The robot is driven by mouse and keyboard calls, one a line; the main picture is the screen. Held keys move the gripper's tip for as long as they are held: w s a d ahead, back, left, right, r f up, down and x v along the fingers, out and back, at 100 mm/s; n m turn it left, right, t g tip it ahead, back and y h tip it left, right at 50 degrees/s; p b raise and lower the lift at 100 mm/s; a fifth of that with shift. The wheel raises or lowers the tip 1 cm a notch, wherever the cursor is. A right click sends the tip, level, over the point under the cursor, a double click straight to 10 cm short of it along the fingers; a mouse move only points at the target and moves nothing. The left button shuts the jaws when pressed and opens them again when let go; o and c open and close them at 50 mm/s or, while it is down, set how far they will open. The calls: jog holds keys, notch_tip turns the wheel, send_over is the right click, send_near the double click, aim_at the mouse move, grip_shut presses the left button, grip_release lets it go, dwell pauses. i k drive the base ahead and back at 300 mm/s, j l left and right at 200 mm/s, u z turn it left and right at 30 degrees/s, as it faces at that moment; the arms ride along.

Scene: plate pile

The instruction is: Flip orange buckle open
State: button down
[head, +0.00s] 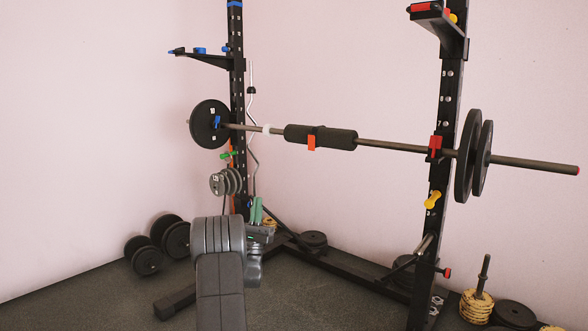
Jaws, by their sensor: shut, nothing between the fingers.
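The orange buckle (311,142) hangs at the lower front of the black foam pad (338,138) on the barbell. It is small here, and I cannot tell whether its flap is open or shut. My gripper (257,211), with green fingers, is shut and empty at the end of my grey arm. In the picture it is below and left of the buckle, clearly apart from it. The barbell (391,147) rests across the rack, with a black plate (210,124) at its left end and two plates at its right.
The left rack post (237,92) and right rack post (447,120) stand either side. Grey plates (226,182) hang on the left post close to my gripper. Dumbbells (171,236) lie on the left floor. Yellow plates (476,305) are stacked at lower right.

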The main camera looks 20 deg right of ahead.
aim_at(311, 137)
jog(key=i+j+z, duration=0.15)
jog(key=i+z, duration=0.2)
jog(key=i, duration=0.2)
jog(key=i+j+z, duration=0.35)
jog(key=i, duration=0.15)
